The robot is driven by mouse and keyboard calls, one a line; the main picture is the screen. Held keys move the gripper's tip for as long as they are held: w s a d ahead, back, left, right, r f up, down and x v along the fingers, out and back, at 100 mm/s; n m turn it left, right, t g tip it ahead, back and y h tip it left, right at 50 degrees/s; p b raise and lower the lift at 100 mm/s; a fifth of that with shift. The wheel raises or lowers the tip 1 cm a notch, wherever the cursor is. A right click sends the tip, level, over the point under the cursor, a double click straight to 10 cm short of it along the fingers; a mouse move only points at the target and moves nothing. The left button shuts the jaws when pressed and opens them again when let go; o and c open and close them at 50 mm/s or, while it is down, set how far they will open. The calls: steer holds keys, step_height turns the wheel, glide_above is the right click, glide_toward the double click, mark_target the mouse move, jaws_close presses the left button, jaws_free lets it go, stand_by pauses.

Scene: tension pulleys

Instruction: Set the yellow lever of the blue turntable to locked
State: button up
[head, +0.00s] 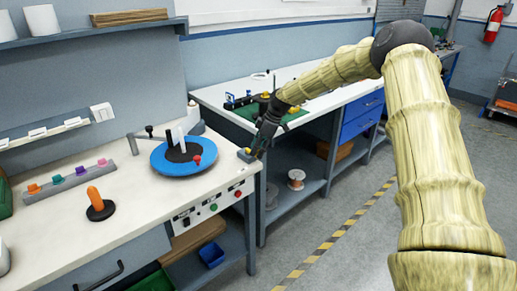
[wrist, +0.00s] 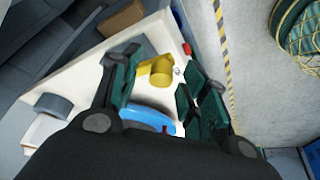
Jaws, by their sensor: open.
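My gripper is open and points down. I cannot tell whether a finger touches the lever.
An orange-handled piece (head: 97,205) with a black base and a rail of coloured blocks (head: 72,178) stand left of the turntable. A panel with buttons (head: 213,207) is on the bench front. A second bench (head: 215,98) with a green mat stands behind my arm.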

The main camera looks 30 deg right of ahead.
steer(key=v, duration=1.2)
stand_by(0.3)
